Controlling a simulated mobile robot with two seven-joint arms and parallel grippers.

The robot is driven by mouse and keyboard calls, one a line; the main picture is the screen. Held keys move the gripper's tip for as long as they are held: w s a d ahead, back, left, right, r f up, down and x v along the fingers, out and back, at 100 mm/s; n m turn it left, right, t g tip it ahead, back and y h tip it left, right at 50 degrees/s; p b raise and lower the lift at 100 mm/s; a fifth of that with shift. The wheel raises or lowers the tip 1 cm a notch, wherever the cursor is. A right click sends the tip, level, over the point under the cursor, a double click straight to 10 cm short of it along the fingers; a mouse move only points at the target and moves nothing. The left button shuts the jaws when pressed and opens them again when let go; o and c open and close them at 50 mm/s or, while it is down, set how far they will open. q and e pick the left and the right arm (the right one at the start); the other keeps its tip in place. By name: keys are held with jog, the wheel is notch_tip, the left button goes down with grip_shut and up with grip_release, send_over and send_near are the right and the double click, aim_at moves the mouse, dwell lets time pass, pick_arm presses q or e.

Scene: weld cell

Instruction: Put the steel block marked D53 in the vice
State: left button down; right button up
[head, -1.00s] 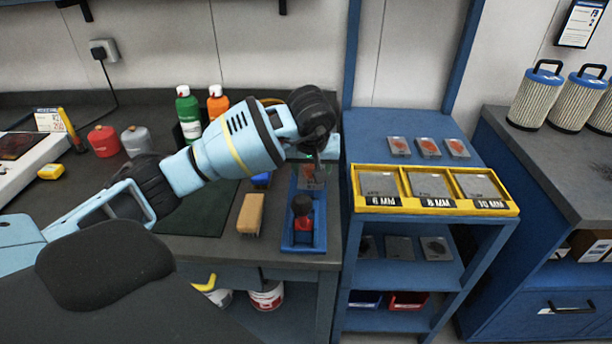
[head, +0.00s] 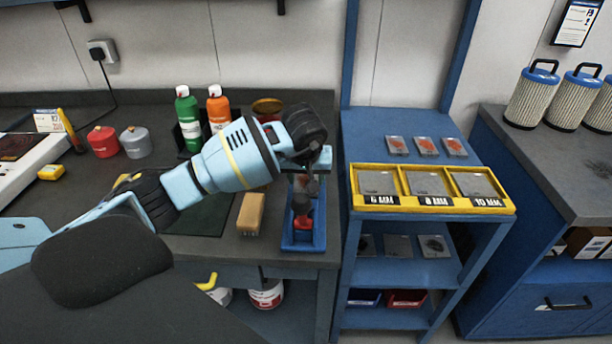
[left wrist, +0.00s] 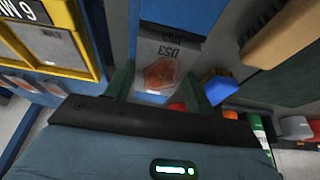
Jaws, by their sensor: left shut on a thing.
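The steel block marked D53 (left wrist: 158,62) is a flat grey plate with an orange-red patch, between the two dark fingers of my left gripper (left wrist: 158,90) in the left wrist view. In the head view my left gripper (head: 309,168) is over the right end of the bench, shut on the block (head: 308,185), which is partly hidden by the wrist. The block hangs over or beside the back part of a long blue tray-like fixture (head: 287,238). I cannot tell whether it touches this, nor make out a vice for sure. My right gripper is not in view.
A red and black object (head: 302,212) stands in the blue fixture. A tan block (head: 251,214) lies left of it. Green (head: 188,115) and orange (head: 218,108) bottles stand behind my arm. A yellow rack (head: 432,207) with plates stands right, across a narrow gap.

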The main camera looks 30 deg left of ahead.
pick_arm(q)
jog(key=c, duration=0.5)
grip_release()
jog(key=shift+d+r, duration=0.1)
jog(key=shift+r, duration=0.3)
jog(key=v, duration=1.1)
jog(key=shift+s+r+p, duration=0.1)
jog(key=shift+r+p, duration=0.05)
jog(key=shift+p, duration=0.15)
